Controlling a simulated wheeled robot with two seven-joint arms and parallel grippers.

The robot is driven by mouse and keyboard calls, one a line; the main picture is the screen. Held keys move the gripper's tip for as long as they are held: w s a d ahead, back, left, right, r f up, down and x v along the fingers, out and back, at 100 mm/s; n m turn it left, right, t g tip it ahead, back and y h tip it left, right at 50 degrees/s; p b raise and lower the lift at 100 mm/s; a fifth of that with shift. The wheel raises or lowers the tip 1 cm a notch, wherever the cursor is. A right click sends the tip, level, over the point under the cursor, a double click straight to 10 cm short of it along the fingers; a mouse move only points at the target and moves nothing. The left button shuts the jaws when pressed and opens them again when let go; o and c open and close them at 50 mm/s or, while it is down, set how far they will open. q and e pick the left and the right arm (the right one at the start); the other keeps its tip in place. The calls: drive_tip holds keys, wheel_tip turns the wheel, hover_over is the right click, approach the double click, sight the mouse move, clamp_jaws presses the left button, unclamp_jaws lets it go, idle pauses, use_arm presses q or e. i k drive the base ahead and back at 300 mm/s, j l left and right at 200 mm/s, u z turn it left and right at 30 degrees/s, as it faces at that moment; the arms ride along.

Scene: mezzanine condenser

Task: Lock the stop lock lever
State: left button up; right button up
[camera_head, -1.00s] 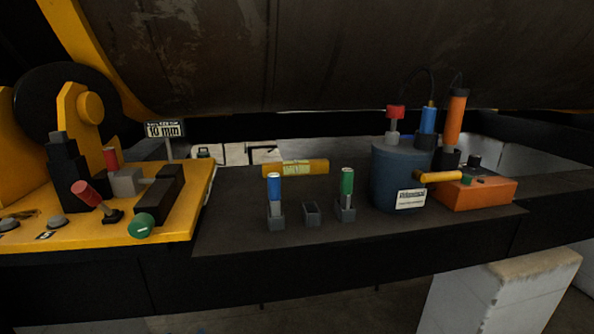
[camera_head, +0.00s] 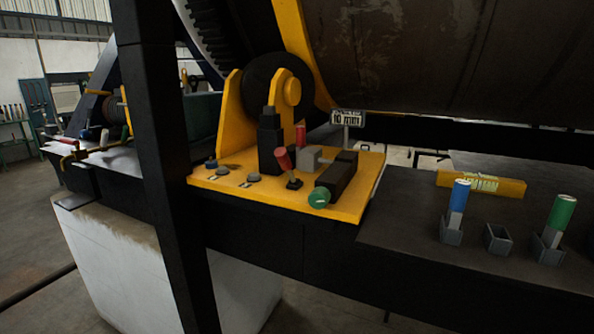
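A yellow base plate (camera_head: 340,207) carries a roller unit and several controls. On it, a lever with a red grip (camera_head: 283,160) leans up and left from a small black base (camera_head: 294,184). Behind it, a second red grip (camera_head: 301,133) stands upright near a grey block (camera_head: 313,157). No readable label tells which of the two is the stop lock lever. A black bar-shaped block (camera_head: 336,176) with a green round knob (camera_head: 319,197) lies to their right. Neither of my grippers shows.
A dark post (camera_head: 160,150) stands left of the plate. Dark round knobs (camera_head: 253,178) sit on its left part. A "10 mm" sign (camera_head: 347,117) stands behind it. On the dark bench at right are blue (camera_head: 460,194) and green (camera_head: 561,212) handles in holders, an empty holder (camera_head: 498,239) and a yellow bar (camera_head: 481,184).

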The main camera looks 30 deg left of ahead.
sight(282, 157)
drive_tip(key=u, duration=1.05)
